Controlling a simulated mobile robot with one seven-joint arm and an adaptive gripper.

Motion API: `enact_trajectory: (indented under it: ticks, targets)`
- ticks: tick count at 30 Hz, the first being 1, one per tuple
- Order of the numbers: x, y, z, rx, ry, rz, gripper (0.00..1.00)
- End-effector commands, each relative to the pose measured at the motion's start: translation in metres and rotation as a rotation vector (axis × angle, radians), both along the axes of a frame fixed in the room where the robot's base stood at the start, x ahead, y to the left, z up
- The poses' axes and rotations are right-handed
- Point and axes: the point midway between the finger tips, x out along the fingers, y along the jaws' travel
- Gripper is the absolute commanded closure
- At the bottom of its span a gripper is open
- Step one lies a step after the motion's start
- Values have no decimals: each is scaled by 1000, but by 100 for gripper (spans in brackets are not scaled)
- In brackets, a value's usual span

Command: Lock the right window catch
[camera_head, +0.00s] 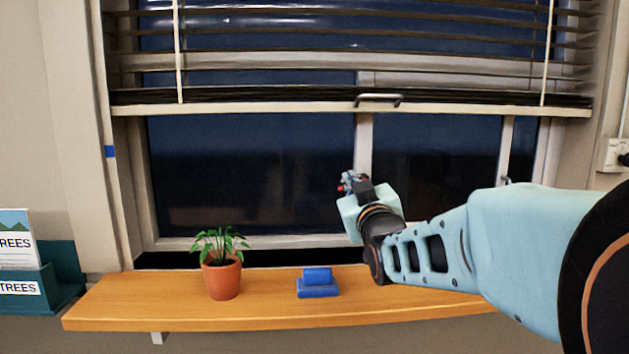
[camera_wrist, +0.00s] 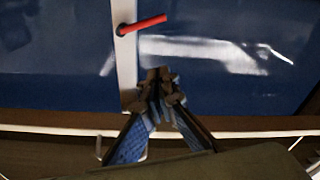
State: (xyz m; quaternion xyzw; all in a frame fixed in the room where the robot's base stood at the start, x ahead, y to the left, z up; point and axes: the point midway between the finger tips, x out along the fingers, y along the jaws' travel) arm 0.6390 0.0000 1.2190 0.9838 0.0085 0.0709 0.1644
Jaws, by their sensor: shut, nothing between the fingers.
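A red catch lever (camera_wrist: 145,24) is mounted on the pale upright window frame (camera_wrist: 126,70) in the wrist view. It sticks out sideways over the dark glass, roughly level. In the head view a bit of red (camera_head: 340,188) shows beside my gripper (camera_head: 347,179), left of the centre upright; the rest is hidden behind the gripper. My gripper also shows in the wrist view (camera_wrist: 160,78), with its fingertips together and empty. There the fingertips appear apart from the lever. A small fitting (camera_head: 507,181) shows on the right-hand upright, too small to make out.
A partly raised blind hangs above, with a pale bottom rail (camera_head: 240,109) and a metal handle (camera_head: 378,99). A wooden shelf (camera_head: 130,310) below holds a potted plant (camera_head: 222,278) and a blue object (camera_head: 317,287). A leaflet holder (camera_head: 62,278) stands at left.

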Motion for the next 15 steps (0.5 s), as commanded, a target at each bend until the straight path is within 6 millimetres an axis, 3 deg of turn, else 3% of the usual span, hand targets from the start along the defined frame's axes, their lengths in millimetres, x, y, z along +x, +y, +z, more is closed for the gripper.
enact_trajectory:
  ticks: [15]
  targets:
    - [1, 5, -3, -30, 5, 5, 100]
